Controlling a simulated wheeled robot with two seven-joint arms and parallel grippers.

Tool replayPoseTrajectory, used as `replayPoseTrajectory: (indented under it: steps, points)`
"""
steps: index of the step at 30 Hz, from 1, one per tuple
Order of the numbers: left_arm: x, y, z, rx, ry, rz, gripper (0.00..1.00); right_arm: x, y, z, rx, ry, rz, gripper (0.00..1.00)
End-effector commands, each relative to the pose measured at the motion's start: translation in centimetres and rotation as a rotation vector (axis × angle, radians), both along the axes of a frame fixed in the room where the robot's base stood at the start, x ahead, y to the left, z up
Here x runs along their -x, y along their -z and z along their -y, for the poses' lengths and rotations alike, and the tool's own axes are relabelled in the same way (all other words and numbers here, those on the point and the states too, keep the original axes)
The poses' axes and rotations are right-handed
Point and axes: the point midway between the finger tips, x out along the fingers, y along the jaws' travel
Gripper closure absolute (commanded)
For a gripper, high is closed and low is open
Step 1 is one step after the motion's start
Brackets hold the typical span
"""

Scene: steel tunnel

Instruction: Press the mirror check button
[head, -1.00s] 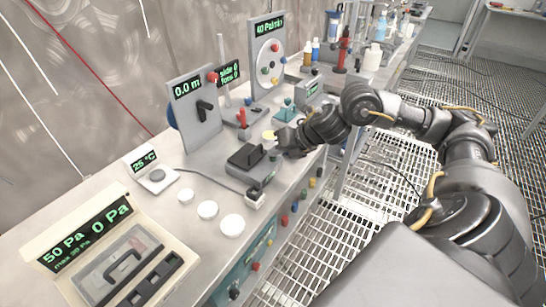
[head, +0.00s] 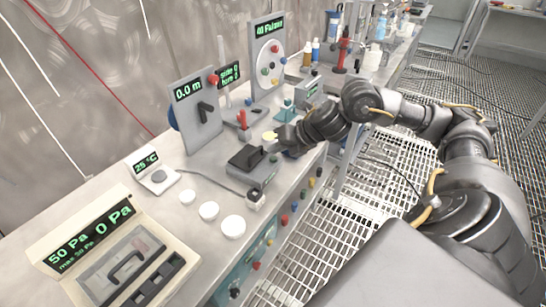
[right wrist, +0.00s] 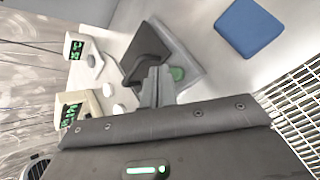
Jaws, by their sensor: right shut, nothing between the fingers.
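A low grey device (head: 262,178) with a black tilted plate (head: 246,157) on top stands on the bench. It also shows in the right wrist view, with the black plate (right wrist: 146,52) left of a round green button (right wrist: 177,73). I cannot read a label on the button. My right gripper (head: 276,149) is at the far right corner of this device. In the right wrist view its shut, empty fingers (right wrist: 158,82) point at the device, just left of the button. I cannot tell whether they touch it. My left gripper is not in view.
Panels with a black lever (head: 205,111) and a round dial (head: 270,62) stand behind. White round discs (head: 233,226) and a pressure box (head: 130,262) are at the near left. A blue block (right wrist: 250,27) lies beyond the device in the wrist view.

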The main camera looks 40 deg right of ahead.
Motion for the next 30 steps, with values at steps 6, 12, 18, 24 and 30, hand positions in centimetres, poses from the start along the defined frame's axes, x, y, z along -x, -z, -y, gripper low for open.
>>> replayPoseTrajectory:
  steps: [6, 12, 18, 24, 30]
  points:
    - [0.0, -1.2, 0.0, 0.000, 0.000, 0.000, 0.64, 0.0, -1.3, 0.0, -0.001, 0.000, 0.001, 1.00]
    - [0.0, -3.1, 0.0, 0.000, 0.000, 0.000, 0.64, 0.0, -3.4, 0.0, -0.001, 0.000, 0.001, 1.00]
    - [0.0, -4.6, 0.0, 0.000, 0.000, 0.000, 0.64, 0.0, -5.1, 0.0, -0.001, -0.001, 0.000, 1.00]
    - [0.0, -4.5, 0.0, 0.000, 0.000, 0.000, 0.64, 0.0, -5.0, 0.0, 0.000, 0.000, 0.000, 1.00]
    - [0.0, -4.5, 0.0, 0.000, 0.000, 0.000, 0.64, 0.0, -5.0, 0.0, 0.000, 0.000, 0.000, 1.00]
